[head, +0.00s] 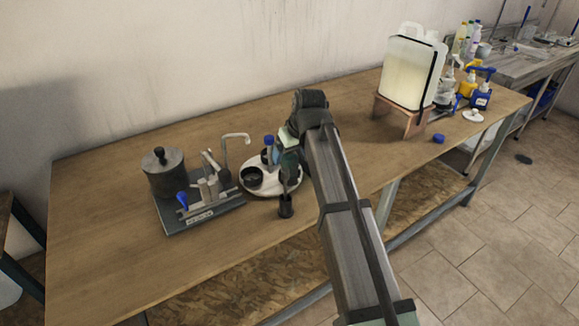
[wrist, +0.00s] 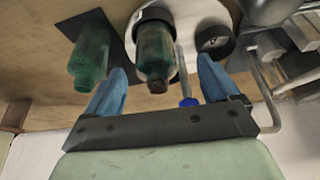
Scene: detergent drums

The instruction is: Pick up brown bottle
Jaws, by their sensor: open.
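No plainly brown bottle shows. In the wrist view, a dark green-brown bottle (wrist: 156,52) with a brownish top stands on a white round tray (wrist: 172,14), its top toward my gripper. A clearer green bottle (wrist: 90,55) stands to its left, outside my fingers. My gripper (wrist: 161,68) is open, with one blue finger on each side of the dark bottle's top. I cannot tell whether either finger touches it. In the head view my gripper (head: 283,149) is low over the white tray (head: 249,184), and my arm and gripper partly hide the bottles.
A blue-ended stick (wrist: 188,100) rises beside the right finger. To the left, a dark board (head: 210,222) carries a lidded pot (head: 165,172) and a tap. A large jug (head: 408,72) stands at right. The front left table is bare.

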